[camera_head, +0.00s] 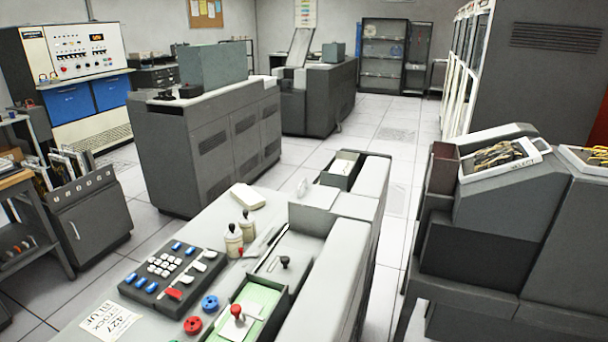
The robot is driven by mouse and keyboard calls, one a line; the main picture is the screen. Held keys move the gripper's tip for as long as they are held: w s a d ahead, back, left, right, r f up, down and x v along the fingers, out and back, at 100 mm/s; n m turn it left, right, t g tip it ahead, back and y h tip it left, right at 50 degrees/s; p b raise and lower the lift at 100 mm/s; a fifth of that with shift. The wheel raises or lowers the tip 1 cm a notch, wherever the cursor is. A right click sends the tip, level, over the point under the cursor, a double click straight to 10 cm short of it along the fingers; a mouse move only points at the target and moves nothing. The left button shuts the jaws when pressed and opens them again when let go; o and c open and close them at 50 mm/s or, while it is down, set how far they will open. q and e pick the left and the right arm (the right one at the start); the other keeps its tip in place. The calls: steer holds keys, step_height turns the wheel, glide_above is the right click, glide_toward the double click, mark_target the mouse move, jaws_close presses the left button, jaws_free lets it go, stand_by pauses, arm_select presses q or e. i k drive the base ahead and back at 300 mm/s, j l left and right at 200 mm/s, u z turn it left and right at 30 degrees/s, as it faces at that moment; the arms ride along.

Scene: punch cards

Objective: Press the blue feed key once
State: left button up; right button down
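A dark key panel (161,299) lies on the light desk top of the punch machine in the lower middle of the head view. It carries white keys (164,266) in a middle block, red keys (173,294), and several blue keys. Some blue keys (140,283) are at its left front, and others (176,246) are along its back edge. The key labels are too small to read, so I cannot tell which blue key is the feed key. Neither of my grippers shows in this view.
Right of the panel are red (193,325) and blue (210,303) round pieces, a red-knobbed stamp (238,313) on green, and two small bottles (234,242). A printed sheet (110,322) lies in front. A grey machine (510,205) stands at right.

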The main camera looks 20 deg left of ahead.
mark_target(133, 276)
steer(key=u, duration=1.6)
steer(key=i+j, duration=0.2)
steer(key=j, duration=0.2)
steer(key=i+j+z, duration=0.15)
steer(key=j, duration=0.25)
steer(key=i, duration=0.1)
